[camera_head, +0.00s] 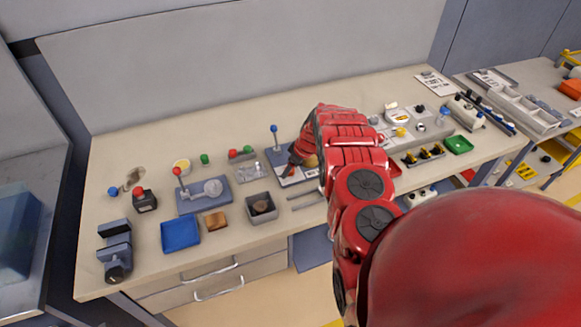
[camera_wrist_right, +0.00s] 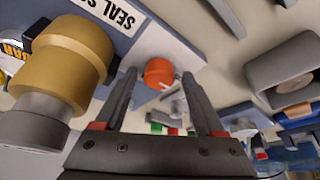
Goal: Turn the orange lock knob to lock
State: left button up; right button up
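The orange knob (camera_wrist_right: 159,73) sits on a pale plate on a blue-grey base in the right wrist view. My right gripper (camera_wrist_right: 160,78) is open, with one finger on each side of the knob in the picture. The fingers look apart from it, and I cannot tell their exact distance. In the head view my right gripper (camera_head: 290,164) is low over the seal station at mid-bench, and the arm hides much of that area. I cannot make out the knob there. My left gripper is not in view.
A brass cylinder (camera_wrist_right: 70,60) stands close to the left finger in the wrist view. A blue-topped lever (camera_head: 274,130) rises behind my gripper. A grey open box (camera_head: 261,207) and a blue tray (camera_head: 180,233) lie to the left. A green tray (camera_head: 458,144) lies to the right.

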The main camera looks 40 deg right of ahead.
grip_shut()
jog(key=shift+f, duration=0.1)
